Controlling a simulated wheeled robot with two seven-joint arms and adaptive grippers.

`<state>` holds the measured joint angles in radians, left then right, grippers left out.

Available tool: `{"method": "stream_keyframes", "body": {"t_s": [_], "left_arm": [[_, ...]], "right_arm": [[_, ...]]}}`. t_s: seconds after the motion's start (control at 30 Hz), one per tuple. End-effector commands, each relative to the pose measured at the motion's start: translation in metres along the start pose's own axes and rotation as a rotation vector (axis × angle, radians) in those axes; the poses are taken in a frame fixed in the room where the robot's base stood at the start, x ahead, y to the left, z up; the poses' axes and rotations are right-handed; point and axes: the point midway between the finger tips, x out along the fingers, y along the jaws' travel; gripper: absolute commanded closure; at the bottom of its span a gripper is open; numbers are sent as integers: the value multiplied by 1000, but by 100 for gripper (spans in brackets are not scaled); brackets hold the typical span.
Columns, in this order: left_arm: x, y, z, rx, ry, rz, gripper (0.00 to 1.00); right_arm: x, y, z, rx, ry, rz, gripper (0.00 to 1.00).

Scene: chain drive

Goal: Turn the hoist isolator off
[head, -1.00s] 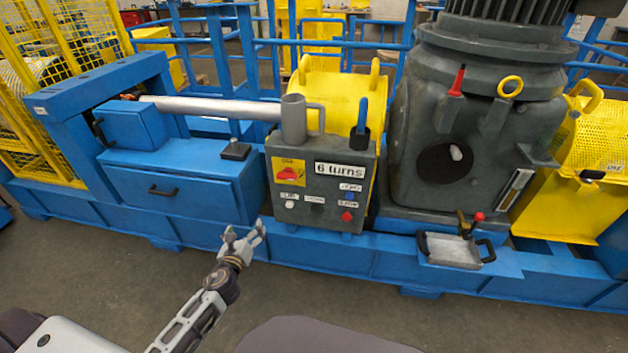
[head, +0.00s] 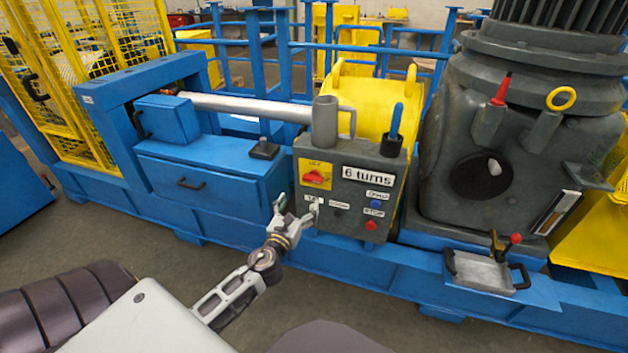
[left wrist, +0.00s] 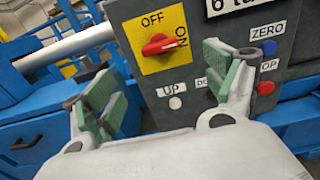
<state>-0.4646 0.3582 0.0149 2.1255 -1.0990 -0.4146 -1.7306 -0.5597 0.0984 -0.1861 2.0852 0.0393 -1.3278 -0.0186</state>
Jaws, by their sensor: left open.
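The hoist isolator (head: 314,177) is a red rotary knob on a yellow plate at the upper left of the grey control box (head: 345,222). In the left wrist view the red knob (left wrist: 162,44) lies roughly level, towards the ON mark on the right, with OFF printed above. My left gripper (head: 298,207) is open and empty in front of the box, just below the knob. In the left wrist view its green-padded fingers (left wrist: 165,95) are spread wide, apart from the knob, which shows above and between them. My right gripper is not in view.
The box also carries a white UP button (left wrist: 175,103), a blue ZERO button (left wrist: 269,48), a red STOP button (left wrist: 265,88) and a "6 turns" label (head: 368,176). A metal tray (head: 487,272) is at the right.

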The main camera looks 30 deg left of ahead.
Motion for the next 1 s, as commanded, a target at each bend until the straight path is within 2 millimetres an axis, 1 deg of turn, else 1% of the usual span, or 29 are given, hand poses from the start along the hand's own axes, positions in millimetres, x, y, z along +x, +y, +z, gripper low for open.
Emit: {"method": "stream_keyframes", "body": {"t_s": [0.17, 0.37, 1.0], "left_arm": [[4, 0, 0, 0, 0, 0, 14], [14, 0, 0, -2, -1, -1, 14], [61, 0, 0, -1, 0, 0, 14]], "right_arm": [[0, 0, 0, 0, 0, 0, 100], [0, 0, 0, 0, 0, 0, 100], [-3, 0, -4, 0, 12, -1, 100]]}}
